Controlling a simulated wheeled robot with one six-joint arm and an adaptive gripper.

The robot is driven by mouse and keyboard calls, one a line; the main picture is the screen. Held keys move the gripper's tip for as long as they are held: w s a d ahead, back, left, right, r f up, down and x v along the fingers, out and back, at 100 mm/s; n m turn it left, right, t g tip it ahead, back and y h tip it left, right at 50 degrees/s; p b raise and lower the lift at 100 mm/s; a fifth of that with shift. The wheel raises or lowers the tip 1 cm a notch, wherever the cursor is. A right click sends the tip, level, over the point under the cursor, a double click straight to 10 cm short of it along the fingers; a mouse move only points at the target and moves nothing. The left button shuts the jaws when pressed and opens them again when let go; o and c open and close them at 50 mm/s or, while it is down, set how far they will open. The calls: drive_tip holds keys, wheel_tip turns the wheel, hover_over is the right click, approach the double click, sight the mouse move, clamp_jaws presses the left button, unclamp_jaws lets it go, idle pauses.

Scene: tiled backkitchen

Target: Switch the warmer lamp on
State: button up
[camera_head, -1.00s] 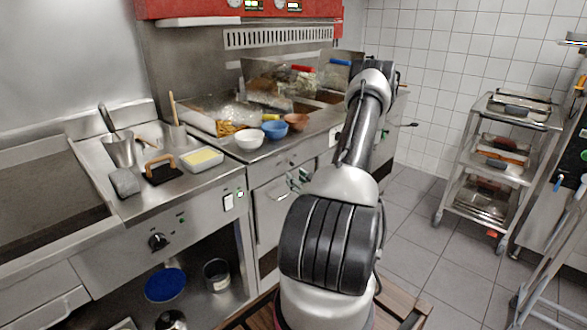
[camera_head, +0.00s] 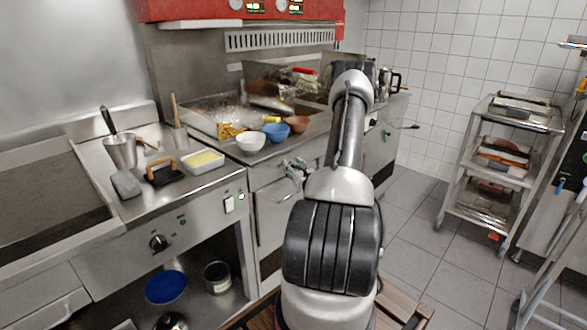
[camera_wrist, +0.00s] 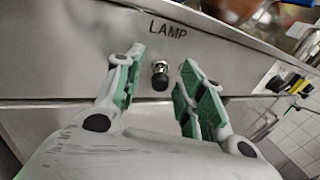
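The lamp switch (camera_wrist: 160,76), a small metal part with a dark cap, sits on a steel front panel under the printed word LAMP (camera_wrist: 168,30) in the wrist view. My gripper (camera_wrist: 160,64) is open, with one green-padded finger on each side of the switch. The fingers appear apart from it, and nothing is held. In the head view my gripper (camera_head: 294,172) shows small in front of the counter's front, partly hidden by my arm. I cannot make out the switch there, nor tell whether the lamp is lit.
White, blue and brown bowls (camera_head: 250,141) stand along the counter edge above. A butter-coloured tray (camera_head: 203,160) and a press with a wooden handle (camera_head: 161,170) are further left.

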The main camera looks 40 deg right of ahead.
clamp_jaws()
drive_tip(key=shift+d, duration=0.1)
drive_tip(key=n+y, duration=0.1)
drive_tip(key=y, duration=0.1)
drive_tip(key=d+n+y, duration=0.1)
drive_tip(key=n+y, duration=0.1)
drive_tip(key=y, duration=0.1)
drive_tip(key=shift+s+d+n+t+y, duration=0.1)
drive_tip(key=shift+d+n+t+y, duration=0.05)
drive_tip(key=shift+n+t+y, duration=0.2)
drive_tip(key=shift+w+d+n+g+y, duration=0.1)
drive_tip(key=shift+d+n+g+y, duration=0.2)
drive_tip(key=shift+n+y, duration=0.7)
drive_tip(key=shift+w+d+n+g+y, duration=0.1)
drive_tip(key=shift+d+n+g+y, duration=0.15)
drive_tip(key=shift+n+y, duration=0.8)
drive_tip(key=shift+d+n+g+y, duration=0.3)
drive_tip(key=shift+n+y, duration=0.1)
drive_tip(key=shift+y, duration=1.2)
drive_tip(key=shift+o, duration=0.5)
unclamp_jaws()
